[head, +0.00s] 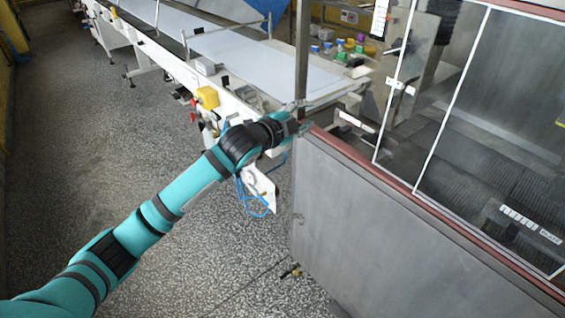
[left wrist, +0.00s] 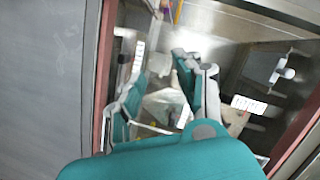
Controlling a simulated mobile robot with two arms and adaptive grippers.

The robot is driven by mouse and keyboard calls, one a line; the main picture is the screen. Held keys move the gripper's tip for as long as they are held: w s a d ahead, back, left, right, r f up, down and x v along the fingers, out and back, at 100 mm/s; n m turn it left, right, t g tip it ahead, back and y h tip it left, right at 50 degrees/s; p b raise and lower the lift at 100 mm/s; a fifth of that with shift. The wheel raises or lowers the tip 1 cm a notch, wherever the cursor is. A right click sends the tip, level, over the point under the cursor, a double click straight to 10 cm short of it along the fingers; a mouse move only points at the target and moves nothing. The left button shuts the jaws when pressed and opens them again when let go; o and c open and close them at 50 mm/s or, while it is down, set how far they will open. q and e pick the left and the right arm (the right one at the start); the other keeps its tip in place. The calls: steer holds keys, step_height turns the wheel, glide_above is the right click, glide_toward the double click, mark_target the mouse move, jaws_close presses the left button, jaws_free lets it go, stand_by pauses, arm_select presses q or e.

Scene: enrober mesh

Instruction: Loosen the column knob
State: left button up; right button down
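I cannot pick out the column knob with certainty in either view. My left arm reaches across the head view to the corner of the grey steel machine, where my left gripper (head: 306,114) is beside an upright metal post (head: 302,55). In the left wrist view, the two teal fingers of my left gripper (left wrist: 163,88) stand apart with a gap between them. I see nothing held in that gap. My right gripper is in neither view.
A white latch (head: 400,87) sits on the clear door (head: 475,100); a similar white piece (left wrist: 284,68) shows in the left wrist view. A white conveyor belt (head: 240,55) runs back to the left. Coloured containers (head: 338,46) stand behind. Speckled floor (head: 160,120) lies open at left.

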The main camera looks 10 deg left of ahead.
arm_select(q)
steer(key=a+f+n+y, duration=0.1)
steer(key=a+f+n, duration=0.1)
steer(key=f, duration=0.6)
steer(key=a+f+n+g+y+p, duration=0.1)
steer(key=a+f+n, duration=0.1)
steer(key=f, duration=0.6)
steer(key=shift+a+f+g, duration=0.25)
steer(key=shift+a+g, duration=0.05)
steer(key=shift+a, duration=0.2)
